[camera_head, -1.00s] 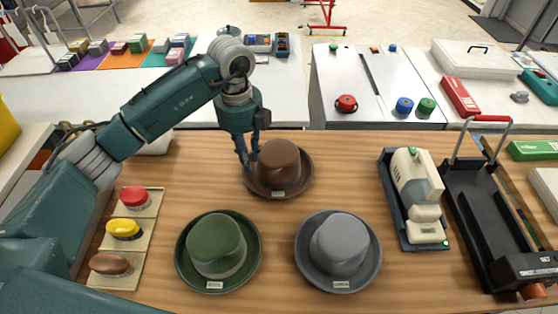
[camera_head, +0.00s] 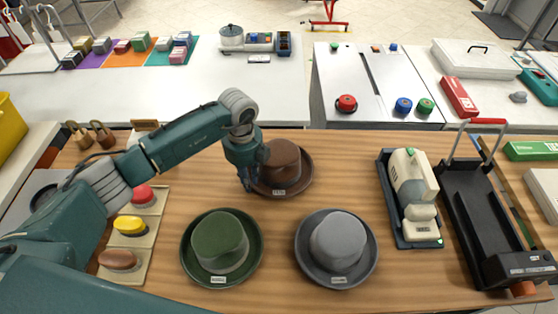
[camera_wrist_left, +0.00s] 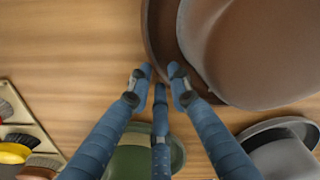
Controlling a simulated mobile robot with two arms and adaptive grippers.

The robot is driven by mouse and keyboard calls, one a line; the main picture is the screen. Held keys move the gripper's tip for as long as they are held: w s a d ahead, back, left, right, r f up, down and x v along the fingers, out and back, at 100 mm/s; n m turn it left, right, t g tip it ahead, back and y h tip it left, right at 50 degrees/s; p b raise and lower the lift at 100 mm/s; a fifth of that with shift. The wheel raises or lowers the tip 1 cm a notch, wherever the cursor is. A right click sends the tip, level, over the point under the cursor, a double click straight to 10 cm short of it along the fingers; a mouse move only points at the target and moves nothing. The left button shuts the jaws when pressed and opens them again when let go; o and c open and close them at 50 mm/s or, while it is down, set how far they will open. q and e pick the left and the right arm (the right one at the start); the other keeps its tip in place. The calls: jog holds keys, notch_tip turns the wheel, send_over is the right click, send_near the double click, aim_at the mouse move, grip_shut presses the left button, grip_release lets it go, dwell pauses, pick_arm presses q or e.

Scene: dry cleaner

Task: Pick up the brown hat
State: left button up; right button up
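The brown hat (camera_head: 281,165) sits crown up on the wooden table, behind a green hat (camera_head: 220,242) and a grey hat (camera_head: 337,241). A small label shows on its front brim. My left gripper (camera_head: 246,185) points down at the hat's left brim edge and hides part of it. In the left wrist view, the brown hat (camera_wrist_left: 262,50) fills the upper right. The fingertips of my left gripper (camera_wrist_left: 160,82) are spread apart around the brim edge, one overlapping the brim and one just outside it. Whether they touch is unclear. My right gripper is not shown.
Brushes with red (camera_head: 143,194), yellow (camera_head: 130,225) and brown (camera_head: 117,259) tops lie on a tray at left. A cream device (camera_head: 413,190) and a black hand-cart-like stand (camera_head: 478,215) are at right. Bare wood lies between the hats and the brushes.

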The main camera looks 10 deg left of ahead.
pick_arm(q)
grip_shut()
jog(key=shift+r, duration=0.1)
jog(key=shift+r, duration=0.1)
